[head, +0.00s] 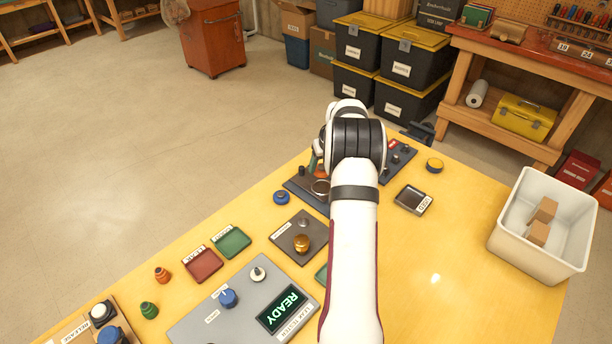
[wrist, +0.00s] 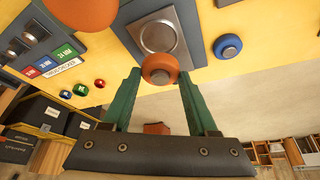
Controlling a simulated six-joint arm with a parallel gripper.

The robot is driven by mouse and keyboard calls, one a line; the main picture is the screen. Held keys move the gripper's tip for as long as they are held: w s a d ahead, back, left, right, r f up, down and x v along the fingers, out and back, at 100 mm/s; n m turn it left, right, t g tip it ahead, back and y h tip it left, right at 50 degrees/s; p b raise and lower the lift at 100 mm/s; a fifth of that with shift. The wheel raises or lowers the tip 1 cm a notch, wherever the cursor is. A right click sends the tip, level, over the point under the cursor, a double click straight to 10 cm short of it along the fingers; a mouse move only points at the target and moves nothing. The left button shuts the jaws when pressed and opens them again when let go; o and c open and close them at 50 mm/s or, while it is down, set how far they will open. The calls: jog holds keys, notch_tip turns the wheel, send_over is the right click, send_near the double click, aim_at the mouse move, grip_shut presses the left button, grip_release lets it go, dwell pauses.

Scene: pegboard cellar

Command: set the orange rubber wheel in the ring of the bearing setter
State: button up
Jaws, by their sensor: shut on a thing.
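The orange rubber wheel (wrist: 160,68) is between the green fingertips of my gripper (wrist: 159,76), which is shut on it. In the wrist view the wheel overlaps the near edge of the round metal ring (wrist: 160,36) of the bearing setter. I cannot tell its height above the ring. In the head view the bearing setter's ring (head: 320,187) shows just left of my arm, on a dark base (head: 300,190). My arm hides most of the gripper and the wheel there. A large orange rounded thing (wrist: 82,10) is close to the wrist camera at upper left.
A blue wheel (wrist: 228,46) lies beside the setter; it also shows in the head view (head: 281,198). A panel with coloured squares (wrist: 45,62) stands on the setter's other side.

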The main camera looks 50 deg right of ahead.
jog(key=shift+d+f, duration=0.3)
jog(key=shift+f, duration=2.45)
jog(key=shift+f, duration=0.4)
jog(key=o, duration=1.4)
jog(key=shift+o, duration=0.7)
jog(key=shift+r, duration=3.15)
